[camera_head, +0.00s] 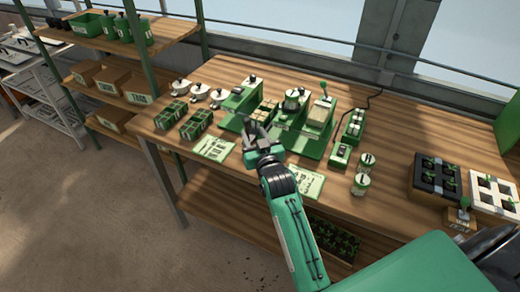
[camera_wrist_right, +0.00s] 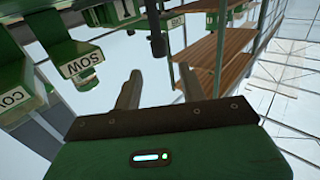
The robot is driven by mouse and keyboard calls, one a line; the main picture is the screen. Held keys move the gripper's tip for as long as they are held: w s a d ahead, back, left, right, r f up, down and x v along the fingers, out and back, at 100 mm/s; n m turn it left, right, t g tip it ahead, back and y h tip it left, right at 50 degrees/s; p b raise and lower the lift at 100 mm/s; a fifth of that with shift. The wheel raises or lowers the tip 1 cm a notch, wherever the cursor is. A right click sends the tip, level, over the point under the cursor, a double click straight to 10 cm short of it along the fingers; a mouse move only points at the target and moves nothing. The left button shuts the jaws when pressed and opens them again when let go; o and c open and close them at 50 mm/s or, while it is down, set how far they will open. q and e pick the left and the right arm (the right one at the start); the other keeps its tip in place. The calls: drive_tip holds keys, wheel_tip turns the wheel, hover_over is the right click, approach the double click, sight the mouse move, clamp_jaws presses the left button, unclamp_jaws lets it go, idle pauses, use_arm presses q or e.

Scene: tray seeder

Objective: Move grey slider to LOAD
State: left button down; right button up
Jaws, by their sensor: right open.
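The green seeder (camera_head: 309,143) stands on the wooden bench, with several stations side by side. My right gripper (camera_head: 252,127) is in front of its left part, open with nothing between the fingers. In the right wrist view the open fingers (camera_wrist_right: 153,88) point toward a tilted view of the seeder. A green block there reads SOW (camera_wrist_right: 82,64). A small dark knob (camera_wrist_right: 158,44) shows just beyond the fingertips; I cannot tell whether it belongs to the grey slider. The slider and a LOAD mark are not clearly readable. My left gripper is out of view.
Green packs (camera_head: 196,125) and white-lidded pots (camera_head: 199,91) stand left of the seeder. Two cans (camera_head: 361,185) stand to its right. A black cell tray (camera_head: 433,181) and a white one (camera_head: 492,197) lie at far right. Bare bench (camera_head: 405,130) separates them.

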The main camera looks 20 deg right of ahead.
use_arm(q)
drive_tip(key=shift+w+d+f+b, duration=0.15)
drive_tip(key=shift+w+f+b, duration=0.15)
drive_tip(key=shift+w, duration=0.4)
use_arm(e)
drive_tip(key=s, duration=0.5)
drive_tip(key=shift+s+a, duration=0.2)
drive_tip(key=shift+s, duration=0.05)
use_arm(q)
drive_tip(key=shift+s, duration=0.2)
